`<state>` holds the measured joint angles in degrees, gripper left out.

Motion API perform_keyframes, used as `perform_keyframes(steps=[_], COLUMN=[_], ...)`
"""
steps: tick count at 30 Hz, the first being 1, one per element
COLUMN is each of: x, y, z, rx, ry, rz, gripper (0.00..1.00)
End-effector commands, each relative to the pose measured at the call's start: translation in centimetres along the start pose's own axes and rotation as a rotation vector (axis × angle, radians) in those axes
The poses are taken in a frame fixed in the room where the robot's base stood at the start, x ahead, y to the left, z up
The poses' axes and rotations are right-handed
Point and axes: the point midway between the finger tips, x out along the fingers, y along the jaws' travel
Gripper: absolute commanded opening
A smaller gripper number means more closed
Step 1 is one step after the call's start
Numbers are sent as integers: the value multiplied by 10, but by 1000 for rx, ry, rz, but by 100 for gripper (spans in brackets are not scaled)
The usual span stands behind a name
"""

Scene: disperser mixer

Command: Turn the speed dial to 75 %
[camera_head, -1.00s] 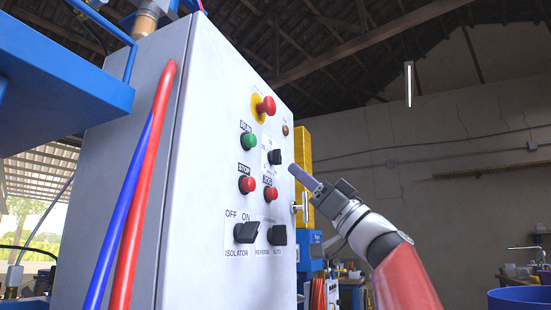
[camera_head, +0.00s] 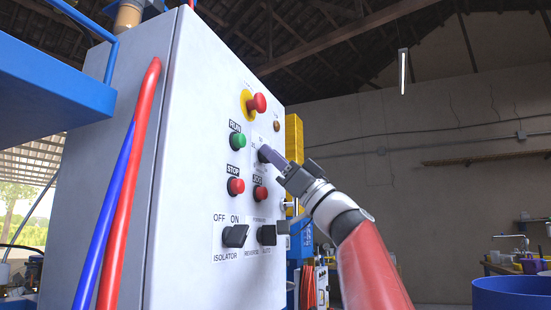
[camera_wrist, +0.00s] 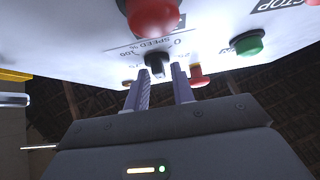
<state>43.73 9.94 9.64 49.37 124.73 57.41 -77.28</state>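The speed dial (camera_wrist: 157,64) is a small black knob on the white control panel, under a printed "SPEED %" scale. In the head view the dial (camera_head: 263,153) is partly covered by my fingers. My gripper (camera_wrist: 160,73) is open, with its two grey fingers on either side of the dial in the wrist view. In the head view my gripper (camera_head: 272,158) comes in from the right, with its tips at the dial. I cannot tell whether the fingers touch it, nor which mark its pointer is on.
On the panel (camera_head: 195,130) around the dial are the red emergency stop (camera_head: 257,103), the green RUN button (camera_head: 238,140), the red STOP button (camera_head: 235,186) and the red JOG button (camera_head: 260,193). Below are the isolator switch (camera_head: 235,236) and another black switch (camera_head: 267,235). Free space lies to the right.

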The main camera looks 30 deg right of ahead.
Motion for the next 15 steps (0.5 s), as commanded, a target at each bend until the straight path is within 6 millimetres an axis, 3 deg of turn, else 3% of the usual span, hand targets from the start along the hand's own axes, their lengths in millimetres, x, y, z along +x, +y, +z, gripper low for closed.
perform_keyframes(steps=[15], x=[-1], y=[-3], z=[3], rx=[84], ry=[-2], rz=[81], gripper=[2])
